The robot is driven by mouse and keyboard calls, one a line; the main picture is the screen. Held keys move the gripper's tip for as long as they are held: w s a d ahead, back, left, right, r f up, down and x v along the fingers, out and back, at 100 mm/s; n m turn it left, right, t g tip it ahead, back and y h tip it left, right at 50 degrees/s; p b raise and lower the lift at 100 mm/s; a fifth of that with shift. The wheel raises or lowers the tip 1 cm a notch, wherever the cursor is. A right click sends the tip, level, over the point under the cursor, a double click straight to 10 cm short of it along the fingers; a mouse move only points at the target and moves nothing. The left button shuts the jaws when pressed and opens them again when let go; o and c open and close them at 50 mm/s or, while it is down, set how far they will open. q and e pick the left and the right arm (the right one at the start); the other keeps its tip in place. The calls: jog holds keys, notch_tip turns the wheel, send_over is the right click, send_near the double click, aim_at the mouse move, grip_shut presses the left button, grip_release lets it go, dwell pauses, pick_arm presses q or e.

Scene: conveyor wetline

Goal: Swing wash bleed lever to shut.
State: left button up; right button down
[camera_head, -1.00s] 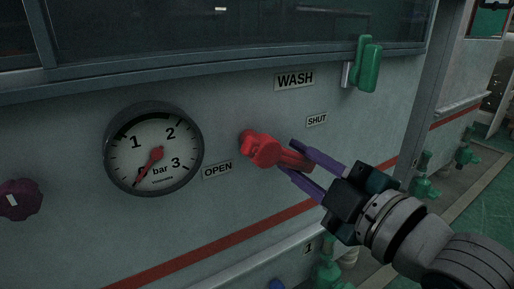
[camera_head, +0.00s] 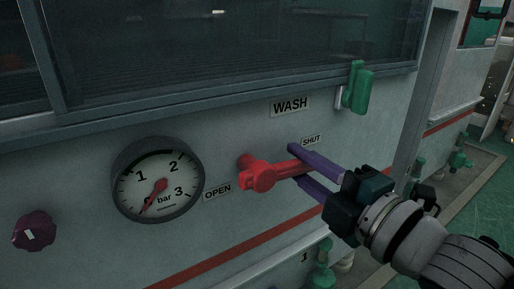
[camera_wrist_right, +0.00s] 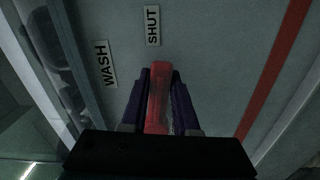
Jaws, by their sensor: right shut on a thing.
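The red wash bleed lever (camera_head: 266,176) sticks out from the grey panel below the WASH label (camera_head: 291,106). Its handle points right and slightly up in the head view, just under the SHUT label (camera_head: 312,140). The OPEN label (camera_head: 217,193) is to the left of its hub. My right gripper (camera_head: 300,165) has its purple fingers on both sides of the handle's end and is shut on it. In the right wrist view the red handle (camera_wrist_right: 157,98) lies between the two fingers. My left gripper is not in view.
A pressure gauge (camera_head: 158,180) is left of the lever, its needle low near 0. A purple knob (camera_head: 34,230) is at the far left. A green handle (camera_head: 357,88) is at the upper right under the window ledge. Green valves (camera_head: 325,266) sit low on the right.

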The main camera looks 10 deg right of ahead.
jog(key=shift+r+n+p, duration=0.35)
jog(key=shift+r+n, duration=0.1)
jog(key=shift+n, duration=0.25)
jog(key=c, duration=0.7)
grip_release()
jog(key=shift+o, duration=0.2)
jog(key=shift+s+d, duration=0.1)
jog(key=p+v, duration=0.3)
jog(key=v, duration=0.6)
jog(key=shift+s+p, duration=0.3)
jog(key=shift+d+r, duration=0.1)
